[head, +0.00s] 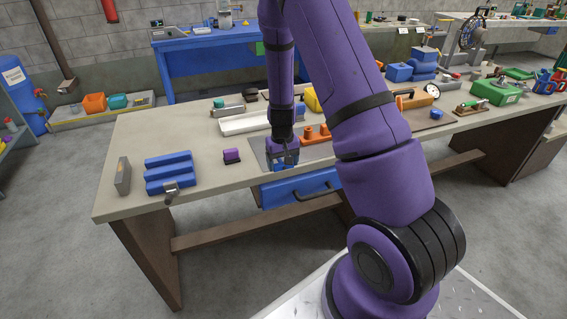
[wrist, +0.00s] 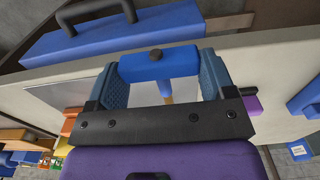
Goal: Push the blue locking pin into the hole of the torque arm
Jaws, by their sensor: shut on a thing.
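My gripper (head: 284,163) hangs over the front edge of the near workbench, above a grey plate. In the wrist view its two blue ribbed fingers (wrist: 165,80) are shut on the blue locking pin (wrist: 150,65). The pin shows as a blue bar-shaped head with a dark knob and a short brass-coloured part below it. In the head view my gripper largely covers the pin. I cannot make out the torque arm or its hole for sure. An orange fixture (head: 317,134) stands on the bench just right of my gripper, partly behind my arm.
A grey plate (head: 262,150) lies under my gripper. A blue drawer (head: 283,190) with a dark handle is below the bench edge. A purple block (head: 232,155), blue bars (head: 170,172) and a white tray (head: 243,122) stand to the left. Bare bench lies between them.

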